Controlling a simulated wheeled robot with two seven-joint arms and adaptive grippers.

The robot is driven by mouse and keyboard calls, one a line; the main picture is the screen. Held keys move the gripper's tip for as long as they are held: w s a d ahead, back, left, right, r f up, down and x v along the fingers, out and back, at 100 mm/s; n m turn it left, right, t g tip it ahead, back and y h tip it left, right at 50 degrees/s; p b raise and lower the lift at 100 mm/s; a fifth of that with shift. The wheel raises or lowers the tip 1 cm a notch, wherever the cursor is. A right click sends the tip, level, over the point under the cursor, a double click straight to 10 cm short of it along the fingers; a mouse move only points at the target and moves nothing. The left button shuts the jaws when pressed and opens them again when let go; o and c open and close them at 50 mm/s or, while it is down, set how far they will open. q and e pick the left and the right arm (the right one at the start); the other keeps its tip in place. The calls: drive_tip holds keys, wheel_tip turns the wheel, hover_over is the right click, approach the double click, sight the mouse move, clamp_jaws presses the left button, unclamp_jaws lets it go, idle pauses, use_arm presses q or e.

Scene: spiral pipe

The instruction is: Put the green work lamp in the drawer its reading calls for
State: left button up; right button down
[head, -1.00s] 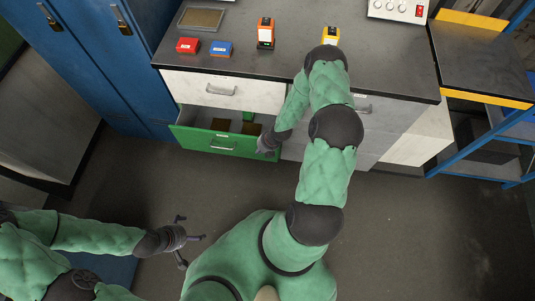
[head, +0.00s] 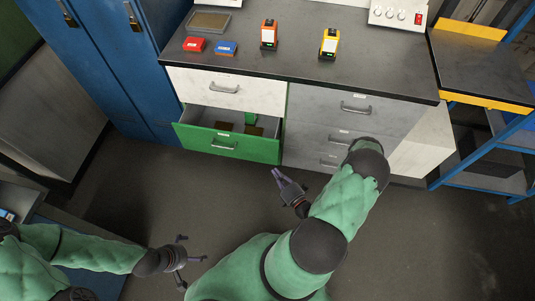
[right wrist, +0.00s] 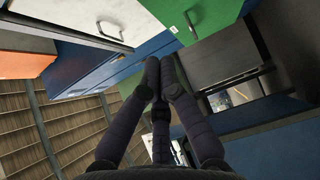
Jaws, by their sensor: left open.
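The green drawer (head: 228,143) is pulled out of the bench, below a closed white drawer (head: 225,90). A small green object (head: 250,118) shows at the back inside it, partly hidden by the drawer above; it looks like the green work lamp, but I cannot read it. My right gripper (head: 278,173) is in front of the cabinet, right of the open drawer, apart from it. In the right wrist view its fingers (right wrist: 160,68) meet at the tips with nothing between them. My left gripper (head: 183,249) is open and empty over the floor at lower left.
On the bench top stand an orange lamp (head: 269,34), a yellow lamp (head: 329,44), a red box (head: 194,44), a blue box (head: 226,48) and a tray (head: 209,22). Closed grey drawers (head: 350,108) are at right. Blue lockers (head: 105,60) stand left. The floor in front is clear.

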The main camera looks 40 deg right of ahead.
drive_tip(key=b, duration=0.3)
approach(261, 141)
drive_tip(key=w+a, duration=0.3)
drive_tip(key=shift+w+d+b, duration=0.85)
drive_tip(key=shift+w+d, duration=0.45)
drive_tip(key=shift+d, duration=0.25)
